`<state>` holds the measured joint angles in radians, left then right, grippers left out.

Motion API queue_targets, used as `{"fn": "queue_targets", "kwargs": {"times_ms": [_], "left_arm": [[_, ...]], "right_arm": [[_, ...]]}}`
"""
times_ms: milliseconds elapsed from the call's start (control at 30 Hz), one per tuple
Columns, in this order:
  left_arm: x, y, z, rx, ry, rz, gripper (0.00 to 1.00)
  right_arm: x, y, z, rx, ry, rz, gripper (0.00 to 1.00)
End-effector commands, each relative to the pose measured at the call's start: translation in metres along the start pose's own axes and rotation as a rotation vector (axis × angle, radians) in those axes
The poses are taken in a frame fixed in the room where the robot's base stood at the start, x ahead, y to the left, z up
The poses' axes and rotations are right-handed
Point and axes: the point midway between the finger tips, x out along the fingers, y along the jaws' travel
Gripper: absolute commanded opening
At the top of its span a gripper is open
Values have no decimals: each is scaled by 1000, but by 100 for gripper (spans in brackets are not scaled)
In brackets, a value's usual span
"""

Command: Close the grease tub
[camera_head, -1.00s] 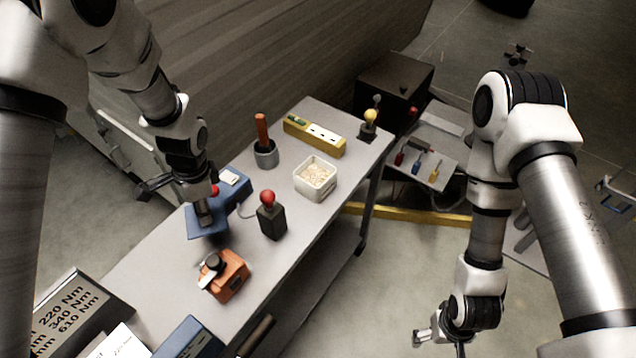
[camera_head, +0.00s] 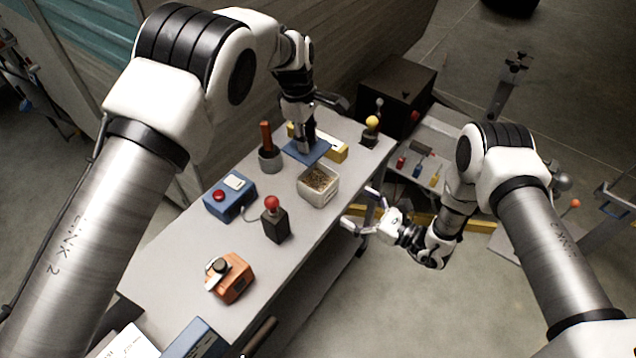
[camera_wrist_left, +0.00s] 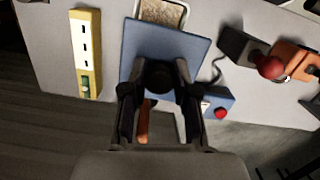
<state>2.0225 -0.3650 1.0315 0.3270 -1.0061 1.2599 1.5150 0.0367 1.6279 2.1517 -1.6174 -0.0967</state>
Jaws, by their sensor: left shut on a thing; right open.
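The grease tub (camera_head: 318,196) is a small white square box on the bench, open at the top with grainy brown contents; part of it shows in the left wrist view (camera_wrist_left: 163,13). My left gripper (camera_head: 305,147) is shut on the dark round knob (camera_wrist_left: 160,78) of a flat blue lid (camera_head: 316,157). The lid is behind the tub in the head view, apart from its opening; it fills the upper middle of the left wrist view (camera_wrist_left: 165,45). My right gripper (camera_head: 362,212) is open and empty, off the bench's right edge.
A yellow power strip (camera_head: 335,152) lies behind the lid. A grey cup with a red-brown handle (camera_head: 268,150) stands left of it. A blue button box (camera_head: 230,196), a red-knobbed joystick (camera_head: 275,220) and an orange tool (camera_head: 230,278) sit nearer.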

Motion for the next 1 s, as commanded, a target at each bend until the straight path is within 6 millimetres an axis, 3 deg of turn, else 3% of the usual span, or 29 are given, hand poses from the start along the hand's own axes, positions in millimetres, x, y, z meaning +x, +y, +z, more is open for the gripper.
{"fn": "queue_targets", "kwargs": {"times_ms": [33,133,567,767,1000], "left_arm": [[4,4,13,7,-2,-3,0],[14,5,24,19,-2,-4,0],[18,4,24,24,-1,-2,0],[18,4,24,24,-1,-2,0],[18,4,24,24,-1,-2,0]], "right_arm": [[-1,-8,1,-5,-20,-41,100],[-4,-10,-6,-1,-23,-68,100],[0,-8,-9,3,-19,-65,100],[29,-9,-8,2,-20,-62,100],[77,-13,-8,1,-19,-62,100]]}}
